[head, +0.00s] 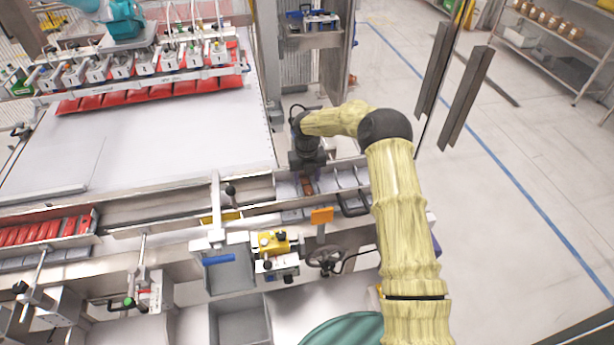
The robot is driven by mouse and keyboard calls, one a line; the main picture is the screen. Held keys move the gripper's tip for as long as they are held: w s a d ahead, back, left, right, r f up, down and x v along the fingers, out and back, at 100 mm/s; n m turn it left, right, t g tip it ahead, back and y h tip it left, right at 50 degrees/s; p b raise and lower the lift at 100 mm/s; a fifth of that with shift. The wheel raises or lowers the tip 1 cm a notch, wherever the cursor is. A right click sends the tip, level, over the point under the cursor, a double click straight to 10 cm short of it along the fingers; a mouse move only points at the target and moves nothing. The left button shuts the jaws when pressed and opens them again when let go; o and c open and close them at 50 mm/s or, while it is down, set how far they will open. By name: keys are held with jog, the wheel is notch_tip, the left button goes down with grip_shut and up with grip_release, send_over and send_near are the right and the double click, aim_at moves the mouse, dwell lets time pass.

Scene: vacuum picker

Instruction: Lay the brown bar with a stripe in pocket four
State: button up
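A small brown bar (308,187) shows just below my gripper (306,176), at the row of pale grey pockets (347,179) on the conveyor right of the picture's middle. Its stripe is too small to make out. My gripper points down over the row from the end of my cream-sleeved arm. Its fingers are small and dark, and I cannot tell whether they are closed on the bar. I also cannot tell whether the bar rests in a pocket or hangs just above it. Pocket numbers are not readable, and part of the row is hidden by my gripper and arm.
A metal rail (263,210) runs along the pockets' near side, with an orange plate (321,215) and a yellow box (273,243) in front. Red packs (45,231) fill the conveyor at left. A wide white belt (180,125) lies behind, mostly bare.

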aim_at(307, 185)
jog(key=shift+r+p, duration=0.4)
jog(key=shift+r, duration=0.25)
notch_tip(307, 185, up, 12)
jog(key=b, duration=0.4)
